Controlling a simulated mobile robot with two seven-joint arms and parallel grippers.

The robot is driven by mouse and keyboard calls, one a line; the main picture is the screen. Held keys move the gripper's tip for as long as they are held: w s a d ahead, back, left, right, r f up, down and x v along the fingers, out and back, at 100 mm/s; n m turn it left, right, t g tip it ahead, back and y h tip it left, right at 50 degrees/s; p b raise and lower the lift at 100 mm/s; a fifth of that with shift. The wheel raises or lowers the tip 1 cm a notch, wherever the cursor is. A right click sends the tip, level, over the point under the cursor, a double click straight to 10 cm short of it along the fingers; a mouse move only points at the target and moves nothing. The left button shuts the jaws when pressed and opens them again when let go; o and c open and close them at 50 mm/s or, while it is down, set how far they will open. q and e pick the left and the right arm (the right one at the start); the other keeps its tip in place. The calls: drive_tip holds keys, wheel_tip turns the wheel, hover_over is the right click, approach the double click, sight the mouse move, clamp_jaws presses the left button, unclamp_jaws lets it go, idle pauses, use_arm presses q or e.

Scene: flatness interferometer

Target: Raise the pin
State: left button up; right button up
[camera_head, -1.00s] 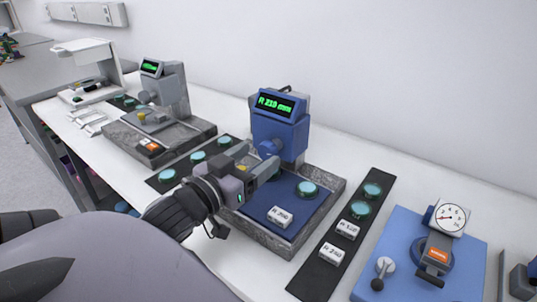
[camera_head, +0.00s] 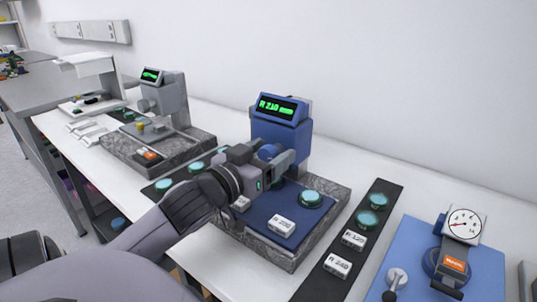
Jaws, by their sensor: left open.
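The blue instrument (camera_head: 281,127) with a green-lit display reading about "R 210" stands on a stone base (camera_head: 330,215) with a blue top plate (camera_head: 257,220). A round blue part (camera_head: 268,152) juts from its front. My left gripper (camera_head: 284,160) is open, its fingers close in front of the instrument's lower front, just beside the round part. I cannot tell whether they touch it. I cannot make out a separate pin; the gripper hides part of that area. My right gripper is not in view.
A teal disc (camera_head: 311,199) and a white label block (camera_head: 282,226) sit on the blue plate. A black strip (camera_head: 322,285) holds more discs and labels. A dial gauge (camera_head: 464,224) stands on a blue board at right. A grey instrument (camera_head: 172,103) stands at left.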

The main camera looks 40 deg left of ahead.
use_arm(q)
drive_tip(key=c, duration=1)
drive_tip(key=m+p, duration=0.3)
drive_tip(key=m, duration=0.1)
drive_tip(key=shift+r, duration=0.15)
drive_tip(key=m+p, duration=0.4)
drive_tip(key=m, duration=0.2)
drive_tip(key=shift+d, duration=0.2)
drive_tip(key=m, duration=0.2)
drive_tip(key=m+p, duration=0.1)
drive_tip(key=shift+f+m, duration=0.25)
drive_tip(key=shift+m, duration=0.15)
drive_tip(key=m, duration=0.3)
drive_tip(key=shift+f+m, duration=0.1)
drive_tip(key=shift+m, duration=0.2)
drive_tip(key=shift+f+m, duration=0.1)
drive_tip(key=shift+m, duration=1.6)
